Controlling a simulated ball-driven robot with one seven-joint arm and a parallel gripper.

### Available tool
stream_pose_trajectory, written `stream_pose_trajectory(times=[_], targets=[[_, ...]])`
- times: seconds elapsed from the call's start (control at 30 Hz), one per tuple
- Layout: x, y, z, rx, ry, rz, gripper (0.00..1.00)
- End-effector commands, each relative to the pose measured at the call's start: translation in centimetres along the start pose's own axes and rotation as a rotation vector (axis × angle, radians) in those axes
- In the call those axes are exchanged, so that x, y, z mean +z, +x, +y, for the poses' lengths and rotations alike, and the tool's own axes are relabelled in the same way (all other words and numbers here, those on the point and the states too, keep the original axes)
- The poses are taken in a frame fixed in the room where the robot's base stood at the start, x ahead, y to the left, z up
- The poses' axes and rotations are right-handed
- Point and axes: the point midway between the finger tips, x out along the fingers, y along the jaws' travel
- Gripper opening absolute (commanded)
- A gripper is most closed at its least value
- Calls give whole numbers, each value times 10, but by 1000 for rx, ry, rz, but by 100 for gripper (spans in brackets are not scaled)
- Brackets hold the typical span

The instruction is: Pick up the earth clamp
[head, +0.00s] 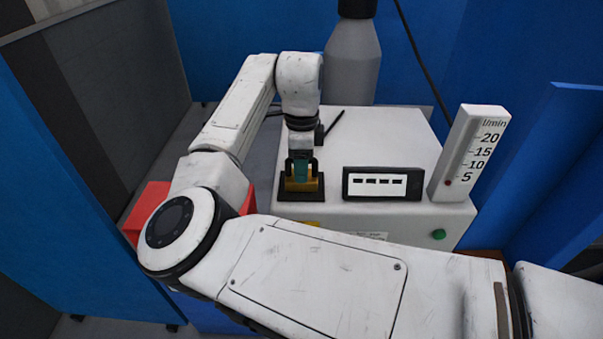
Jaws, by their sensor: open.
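What looks like the earth clamp (304,185) is a small brass-coloured piece with a teal part above it. It sits on a dark square pad (287,197) at the front left of the white machine top. My gripper (301,168) points down right over it, with its dark fingers open on either side of the teal part. My gripper hides part of the clamp. Whether the fingers touch it I cannot tell.
The white machine (390,140) carries a black display (382,184) and an upright l/min gauge (470,150) to the right. A grey bottle (353,58) stands behind. A red box (150,200) is at left. Blue walls enclose the space.

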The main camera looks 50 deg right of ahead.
Motion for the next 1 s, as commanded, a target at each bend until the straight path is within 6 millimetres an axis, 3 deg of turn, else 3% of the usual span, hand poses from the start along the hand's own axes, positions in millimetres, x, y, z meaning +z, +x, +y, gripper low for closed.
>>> stream_pose_trajectory(times=[0.23,0.73,1.0], targets=[[0,2,0,-1,0,0,47],[0,2,0,-1,0,0,0],[0,2,0,-1,0,0,0]])
